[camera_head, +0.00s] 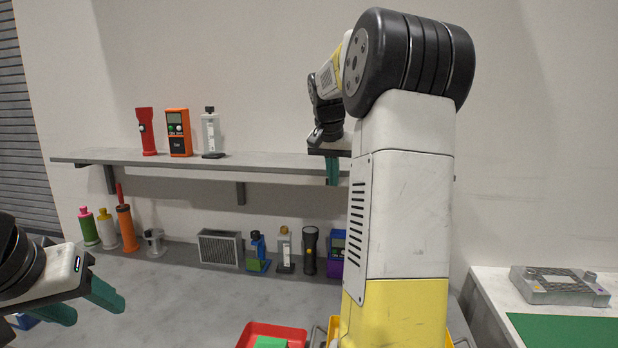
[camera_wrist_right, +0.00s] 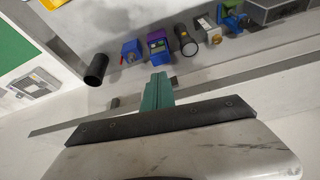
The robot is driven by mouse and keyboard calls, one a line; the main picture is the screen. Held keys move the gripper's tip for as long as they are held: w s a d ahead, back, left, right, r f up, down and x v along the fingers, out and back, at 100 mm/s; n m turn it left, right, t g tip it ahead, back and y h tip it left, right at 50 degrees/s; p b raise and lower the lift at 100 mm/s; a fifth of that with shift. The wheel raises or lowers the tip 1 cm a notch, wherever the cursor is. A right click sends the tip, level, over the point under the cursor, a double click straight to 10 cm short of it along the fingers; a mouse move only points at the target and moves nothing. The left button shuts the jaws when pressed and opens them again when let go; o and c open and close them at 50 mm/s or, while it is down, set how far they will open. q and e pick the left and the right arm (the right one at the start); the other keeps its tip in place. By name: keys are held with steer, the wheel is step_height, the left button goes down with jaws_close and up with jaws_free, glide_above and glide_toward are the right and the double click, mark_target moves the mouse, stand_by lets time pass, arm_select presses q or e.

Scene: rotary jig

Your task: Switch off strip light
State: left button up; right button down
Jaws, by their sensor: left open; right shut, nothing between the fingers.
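I cannot tell for sure which thing is the strip light. One upright white-and-grey device with a dark top (camera_head: 210,133) stands on the wall shelf. A similar slim white device with a yellowish top (camera_head: 285,250) stands on the bench below. My right gripper (camera_head: 333,171) is shut and empty at the shelf's right part, partly behind my own arm. Its teal fingers show closed together in the right wrist view (camera_wrist_right: 158,92). My left gripper (camera_head: 88,304) is open and empty over the bench at the lower left.
The shelf (camera_head: 270,160) also holds a red torch (camera_head: 147,132) and an orange meter (camera_head: 179,133). Bottles, a grey vented box (camera_head: 220,248), a black torch (camera_head: 309,251) and a purple device (camera_head: 337,252) line the bench's back. A red tray (camera_head: 272,331) is in front.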

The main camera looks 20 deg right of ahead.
steer(key=shift+w+d, duration=0.1)
steer(key=shift+w, duration=0.05)
steer(key=shift+w+a, duration=0.35)
steer(key=shift+a, duration=0.4)
steer(key=shift+s, duration=0.1)
